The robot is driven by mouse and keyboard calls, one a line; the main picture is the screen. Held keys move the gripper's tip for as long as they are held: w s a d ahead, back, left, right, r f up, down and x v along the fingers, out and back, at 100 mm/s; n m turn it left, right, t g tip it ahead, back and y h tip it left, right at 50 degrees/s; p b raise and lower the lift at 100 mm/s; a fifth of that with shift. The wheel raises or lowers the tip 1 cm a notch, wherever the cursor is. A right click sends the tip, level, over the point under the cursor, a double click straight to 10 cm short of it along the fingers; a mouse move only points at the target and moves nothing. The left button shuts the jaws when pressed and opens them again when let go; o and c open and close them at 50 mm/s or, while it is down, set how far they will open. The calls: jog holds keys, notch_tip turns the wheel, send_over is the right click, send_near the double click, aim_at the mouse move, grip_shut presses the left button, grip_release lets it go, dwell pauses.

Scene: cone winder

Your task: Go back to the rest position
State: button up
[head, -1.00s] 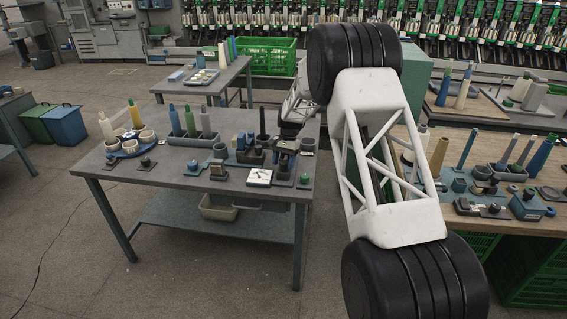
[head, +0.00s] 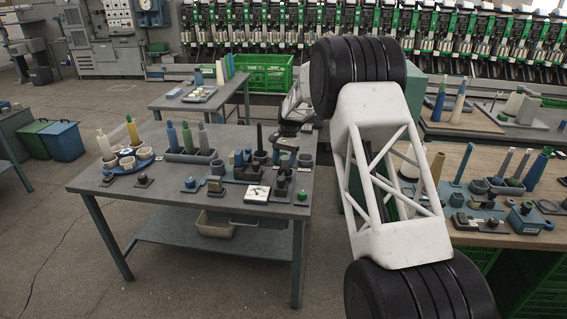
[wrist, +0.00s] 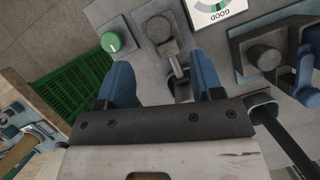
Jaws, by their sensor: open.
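My gripper (wrist: 165,85) shows in the wrist view with its two blue fingers spread apart and nothing held between them.
The grey table holds a dial gauge (head: 257,194), a tray of cones (head: 190,157) and several fixtures. A wooden-topped bench (head: 480,238) with more cones stands at the right. Green crates (wrist: 75,100) lie below the bench. A smaller table (head: 200,104) stands behind.

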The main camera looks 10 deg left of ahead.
jog(key=shift+r, duration=0.1)
jog(key=s+d+r+n+t, duration=0.1)
jog(key=s+d+r+t, duration=0.1)
jog(key=s+d+r, duration=1.1)
jog(key=s+d+r+t, duration=0.1)
jog(key=s+d+r, duration=0.7)
jog(key=s+r, duration=0.45)
jog(key=s+d+f+t, duration=0.1)
jog(key=s+d, duration=0.3)
jog(key=s, duration=0.8)
jog(key=s+d+f+n+t+h, duration=0.1)
jog(key=s+d, duration=0.3)
jog(key=s, duration=0.9)
jog(key=s+d+f+t, duration=0.1)
jog(key=s+d, duration=0.3)
jog(key=s, duration=0.9)
jog(key=shift+f+n+t, duration=0.4)
jog(key=shift+f, duration=0.3)
jog(key=shift+w+a, duration=0.1)
